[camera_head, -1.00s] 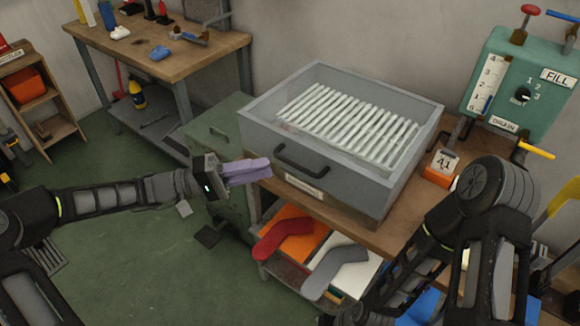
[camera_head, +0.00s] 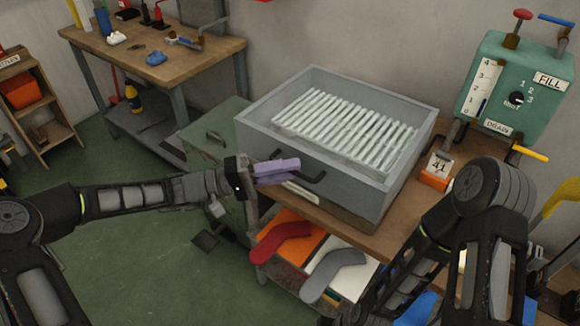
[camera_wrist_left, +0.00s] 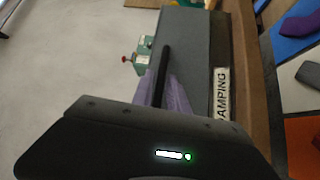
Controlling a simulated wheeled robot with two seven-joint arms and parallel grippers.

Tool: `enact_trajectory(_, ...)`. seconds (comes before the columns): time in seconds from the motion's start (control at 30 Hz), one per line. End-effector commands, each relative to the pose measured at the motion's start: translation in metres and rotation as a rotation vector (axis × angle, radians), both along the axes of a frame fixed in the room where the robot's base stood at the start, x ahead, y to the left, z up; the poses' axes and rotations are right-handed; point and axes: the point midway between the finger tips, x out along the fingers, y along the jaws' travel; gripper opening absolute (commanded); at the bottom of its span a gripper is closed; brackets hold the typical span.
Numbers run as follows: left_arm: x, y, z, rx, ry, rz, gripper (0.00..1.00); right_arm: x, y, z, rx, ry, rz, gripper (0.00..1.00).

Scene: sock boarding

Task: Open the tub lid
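The grey tub (camera_head: 345,210) stands on the wooden bench, with pale slats (camera_head: 340,128) showing inside its raised frame. I cannot tell from its top whether a clear lid covers them. A black bar handle (camera_head: 317,179) is on the front face, above a white label partly hidden by my gripper. My left gripper (camera_head: 277,172) has purple fingers and is at the handle's left part. In the left wrist view the black handle (camera_wrist_left: 166,65) runs between the purple fingers (camera_wrist_left: 174,98); whether they press on it is unclear. My right gripper is out of view.
A green control box (camera_head: 512,85) with a dial and levers is at the right. An orange block marked 41 (camera_head: 436,175) sits beside the tub. A red sock shape (camera_head: 280,240) and a grey one (camera_head: 330,272) lie on the shelf below.

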Motion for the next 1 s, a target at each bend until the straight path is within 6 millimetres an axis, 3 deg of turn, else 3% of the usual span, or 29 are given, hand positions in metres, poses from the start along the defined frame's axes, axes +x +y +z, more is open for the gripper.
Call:
enact_trajectory(0.33,0.0011,-0.0059,0.0006,0.000,0.000,0.001,0.19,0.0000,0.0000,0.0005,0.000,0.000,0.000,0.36)
enact_trajectory(0.6,0.0011,-0.0056,0.0006,0.001,0.000,0.001,0.00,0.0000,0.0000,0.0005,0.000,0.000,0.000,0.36)
enact_trajectory(1.0,0.0011,-0.0055,0.0004,0.001,0.000,0.001,0.00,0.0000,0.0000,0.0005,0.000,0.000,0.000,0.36)
